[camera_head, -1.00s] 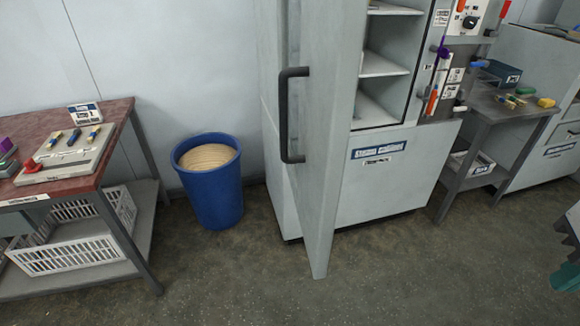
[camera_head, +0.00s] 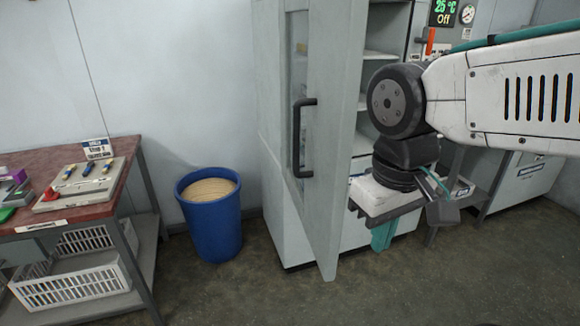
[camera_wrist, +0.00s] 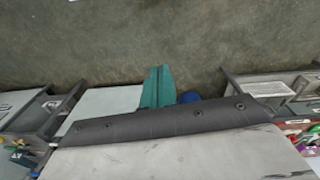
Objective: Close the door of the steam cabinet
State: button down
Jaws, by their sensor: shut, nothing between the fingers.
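The steam cabinet (camera_head: 266,130) is a tall pale grey unit against the wall. Its door (camera_head: 337,130) stands wide open, swung out toward me, with the black handle (camera_head: 297,138) on its left face. Shelves show in the opening right of the door. My gripper (camera_head: 382,238), with teal fingers, is shut and empty, pointing down to the right of the door's lower part, in front of the cabinet's lower front. The fingers also show in the wrist view (camera_wrist: 157,86). I cannot tell how far they are from the door. My arm hides much of the cabinet's right part.
A blue bin (camera_head: 212,230) stands on the floor left of the cabinet. A red-topped table (camera_head: 60,165) with a tool board and white baskets (camera_head: 75,284) is at the left. Another table stands right of the cabinet, partly behind my arm. The floor in front is clear.

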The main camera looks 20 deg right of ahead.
jog(key=w+a+r+n+h, duration=0.3)
jog(key=w+a+n, duration=0.15)
jog(key=w, duration=0.35)
jog(key=w+a+r+n+g+h, duration=0.1)
jog(key=w+a+r+n+h, duration=0.2)
jog(key=w+n, duration=0.4)
jog(key=w+a+r+n+h, duration=0.25)
jog(key=w+a+n, duration=0.2)
jog(key=w, duration=0.35)
send_near(327, 172)
jog(key=x, duration=0.5)
jog(key=shift+w+a+f, duration=0.15)
jog(key=shift+a+f, duration=0.2)
jog(key=shift+f, duration=0.05)
jog(key=shift+d, duration=0.6)
